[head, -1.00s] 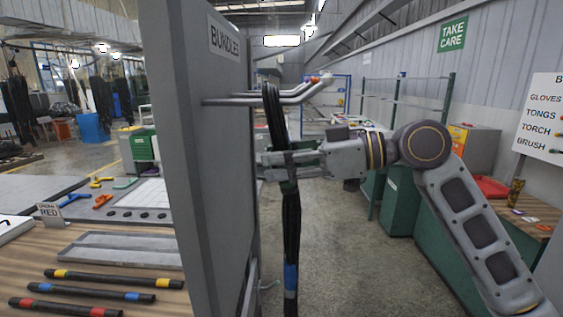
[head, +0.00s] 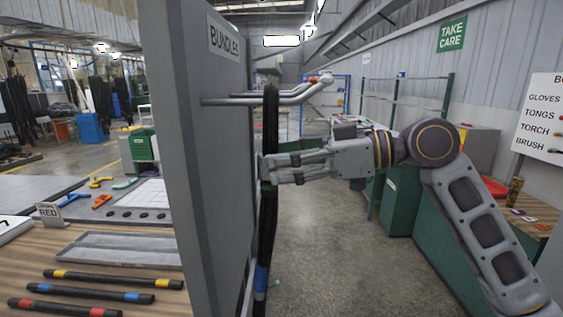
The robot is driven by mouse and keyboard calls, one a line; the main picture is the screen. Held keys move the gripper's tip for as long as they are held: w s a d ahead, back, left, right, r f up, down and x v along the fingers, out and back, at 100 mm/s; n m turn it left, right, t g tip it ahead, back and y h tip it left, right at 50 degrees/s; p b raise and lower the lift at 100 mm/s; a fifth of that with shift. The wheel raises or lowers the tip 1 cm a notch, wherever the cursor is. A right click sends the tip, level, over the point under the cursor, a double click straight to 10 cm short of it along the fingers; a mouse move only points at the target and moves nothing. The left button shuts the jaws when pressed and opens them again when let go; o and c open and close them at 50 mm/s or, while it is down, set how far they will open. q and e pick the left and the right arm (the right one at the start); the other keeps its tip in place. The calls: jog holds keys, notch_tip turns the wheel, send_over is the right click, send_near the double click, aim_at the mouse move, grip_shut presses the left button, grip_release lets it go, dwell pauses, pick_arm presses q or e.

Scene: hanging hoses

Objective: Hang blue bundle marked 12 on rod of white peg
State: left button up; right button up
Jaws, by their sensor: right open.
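A dark hose bundle (head: 267,220) with a blue band (head: 261,282) hangs down beside the grey panel. Its top end is at the rods, across the near rod, whose upturned end has a white tip (head: 328,78). I cannot tell for sure whether it loops over that rod alone. No number 12 can be read. My right gripper (head: 268,168) is open, with its fingers pointing left at the bundle's upper part, below the rods. The fingertips overlap the bundle in the picture; contact is unclear. My left gripper is not in view.
The grey panel marked BUNDLES (head: 213,170) stands close left of the bundle. A second rod behind has an orange tip (head: 313,79). A wooden bench (head: 100,260) with several banded hoses is at left. Green cabinets (head: 403,205) stand right. The floor between is clear.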

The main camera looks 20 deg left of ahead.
jog(key=s+v, duration=0.1)
jog(key=v, duration=0.9)
jog(key=shift+w+d, duration=0.4)
jog(key=shift+w, duration=0.1)
jog(key=shift+r, duration=0.1)
